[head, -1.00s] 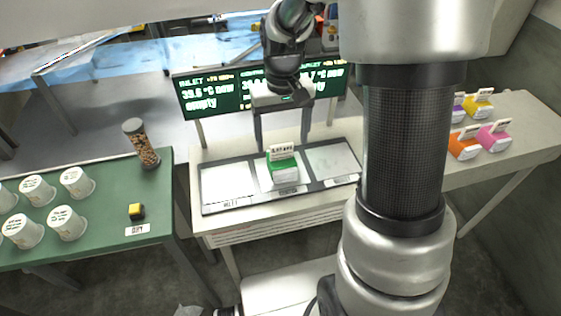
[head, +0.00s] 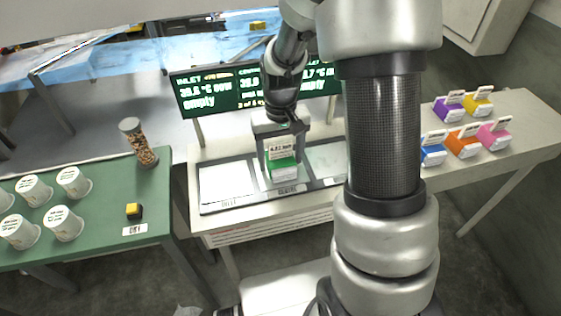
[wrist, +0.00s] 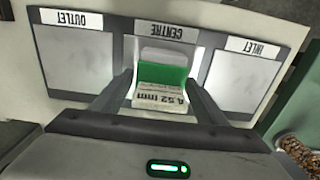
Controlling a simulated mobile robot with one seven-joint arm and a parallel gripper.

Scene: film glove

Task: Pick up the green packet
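The green packet (head: 281,168) stands on the centre pad of a three-pad tray (head: 225,203), with a white label card reading 4.52 mm on top. In the wrist view the packet (wrist: 163,74) lies between the two fingers of my gripper (wrist: 160,82), with its card nearest the palm. My gripper (head: 281,150) is above and around the packet in the head view. The fingers look spread, one on each side, with a small gap to the packet. Whether a fingertip touches it is hard to see.
The inlet and outlet pads are bare. A dark display (head: 222,88) stands behind the tray. Blue (head: 432,150), orange (head: 463,143), pink (head: 494,135), purple (head: 449,108) and yellow (head: 479,102) packets sit right. A green table (head: 100,180) with white cups (head: 63,222) stands left.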

